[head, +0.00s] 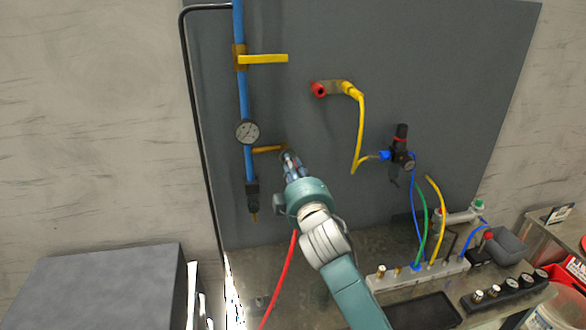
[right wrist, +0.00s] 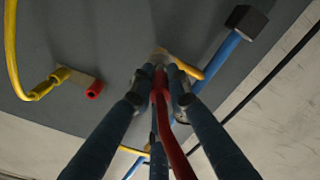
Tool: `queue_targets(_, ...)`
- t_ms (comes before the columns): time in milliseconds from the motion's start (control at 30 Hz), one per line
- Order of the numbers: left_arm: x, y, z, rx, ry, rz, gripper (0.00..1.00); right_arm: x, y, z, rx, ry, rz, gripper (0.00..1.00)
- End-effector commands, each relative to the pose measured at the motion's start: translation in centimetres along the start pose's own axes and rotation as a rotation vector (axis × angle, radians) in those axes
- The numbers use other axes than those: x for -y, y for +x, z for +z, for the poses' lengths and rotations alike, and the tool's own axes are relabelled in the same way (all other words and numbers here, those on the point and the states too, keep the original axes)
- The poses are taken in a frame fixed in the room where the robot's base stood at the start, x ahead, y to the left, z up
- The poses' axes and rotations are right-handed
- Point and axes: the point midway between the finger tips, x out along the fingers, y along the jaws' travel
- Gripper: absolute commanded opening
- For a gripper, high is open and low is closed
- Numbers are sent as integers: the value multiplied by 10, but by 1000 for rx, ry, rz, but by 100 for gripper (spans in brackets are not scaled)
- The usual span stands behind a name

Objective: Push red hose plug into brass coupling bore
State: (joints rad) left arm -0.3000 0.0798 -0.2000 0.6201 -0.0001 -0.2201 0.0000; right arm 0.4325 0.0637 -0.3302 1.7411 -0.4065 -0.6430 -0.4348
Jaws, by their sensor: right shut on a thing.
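My right gripper (head: 290,160) is in front of the grey panel, at the end of the short brass branch pipe (head: 268,150). In the right wrist view the fingers of this gripper (right wrist: 160,85) are shut on the red hose plug (right wrist: 160,88), with the red hose (right wrist: 175,145) running back between them. The red hose also hangs below the gripper in the head view (head: 284,270). A pale coupling end (right wrist: 160,57) shows just beyond the fingertips, in line with the plug. The fingers hide the plug's tip, so I cannot tell whether it is inside the bore. My left gripper is not in view.
A blue pipe (head: 243,100) with a gauge (head: 247,132) and a yellow lever (head: 263,59) stands left of the gripper. A red-ended fitting (head: 319,89) with a yellow hose (head: 360,120) is to the upper right. A hose manifold (head: 420,275) lies on the bench.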

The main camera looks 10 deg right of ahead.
Motion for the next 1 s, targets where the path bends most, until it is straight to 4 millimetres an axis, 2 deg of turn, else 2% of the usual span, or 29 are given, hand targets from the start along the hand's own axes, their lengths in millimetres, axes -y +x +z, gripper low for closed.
queue_targets(700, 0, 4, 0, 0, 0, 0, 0, 0, 18, 0, -1, 1, 1, 0)
queue_targets(733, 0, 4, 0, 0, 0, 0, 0, 0, 18, 0, -1, 1, 0, 20)
queue_targets(800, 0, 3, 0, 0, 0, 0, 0, 0, 18, 0, -1, 1, 0, 34)
queue_targets(833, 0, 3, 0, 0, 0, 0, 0, 0, 18, 0, -1, 1, 0, 38)
queue_targets(1000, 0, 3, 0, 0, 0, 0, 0, 0, 18, 0, 0, 0, 0, 38)
